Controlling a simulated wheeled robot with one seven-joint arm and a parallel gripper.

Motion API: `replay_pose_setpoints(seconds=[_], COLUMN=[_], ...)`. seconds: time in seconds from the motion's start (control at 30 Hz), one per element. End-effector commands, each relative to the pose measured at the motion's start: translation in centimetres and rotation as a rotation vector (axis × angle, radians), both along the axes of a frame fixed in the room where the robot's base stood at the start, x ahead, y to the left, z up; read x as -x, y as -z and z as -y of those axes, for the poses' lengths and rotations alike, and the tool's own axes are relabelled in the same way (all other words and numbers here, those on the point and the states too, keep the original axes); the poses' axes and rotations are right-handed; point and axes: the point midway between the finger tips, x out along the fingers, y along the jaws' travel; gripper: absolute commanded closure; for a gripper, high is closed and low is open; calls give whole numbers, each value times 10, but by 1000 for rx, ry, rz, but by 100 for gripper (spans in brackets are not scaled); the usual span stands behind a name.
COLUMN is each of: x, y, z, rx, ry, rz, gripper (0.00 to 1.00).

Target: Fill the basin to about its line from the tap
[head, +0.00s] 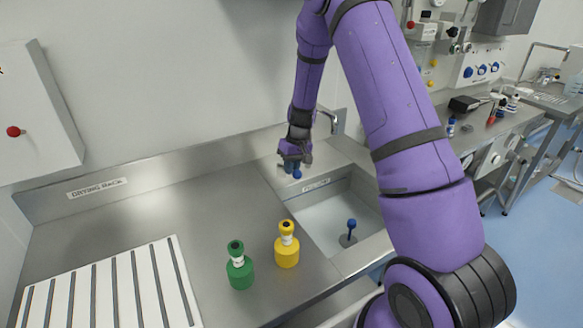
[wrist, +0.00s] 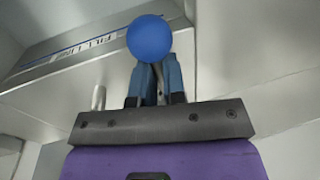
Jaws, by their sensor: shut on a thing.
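The basin (head: 327,211) is a steel sink set in the counter, with pale inside walls. I cannot tell whether water stands in it. A strip reading FILL LINE (wrist: 90,38) runs along its edge, and a label shows there in the head view (head: 315,184). The tap spout (head: 335,119) rises behind the basin, partly behind my arm. My gripper (head: 294,165) is at the basin's back left corner, shut on a blue ball knob (wrist: 149,39). The knob's mounting is hidden. A second blue knob (head: 351,223) stands on a dark disc on the basin floor.
A green bottle (head: 240,270) and a yellow bottle (head: 287,250) stand on the counter left of the basin. A white slatted drying rack (head: 112,290) lies at the front left. A wall box with a red button (head: 14,131) hangs at left. The counter's back left is clear.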

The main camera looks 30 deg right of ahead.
Motion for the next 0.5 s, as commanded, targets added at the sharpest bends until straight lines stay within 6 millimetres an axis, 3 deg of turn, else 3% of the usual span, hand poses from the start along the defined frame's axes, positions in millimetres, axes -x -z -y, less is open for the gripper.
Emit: replay_pose_setpoints(seconds=[0.17,0.5], x=[0,-4], y=[0,0], z=[-5,-27], rx=[-1,0], ry=[70,398], rz=[0,-1], gripper=[100,100])
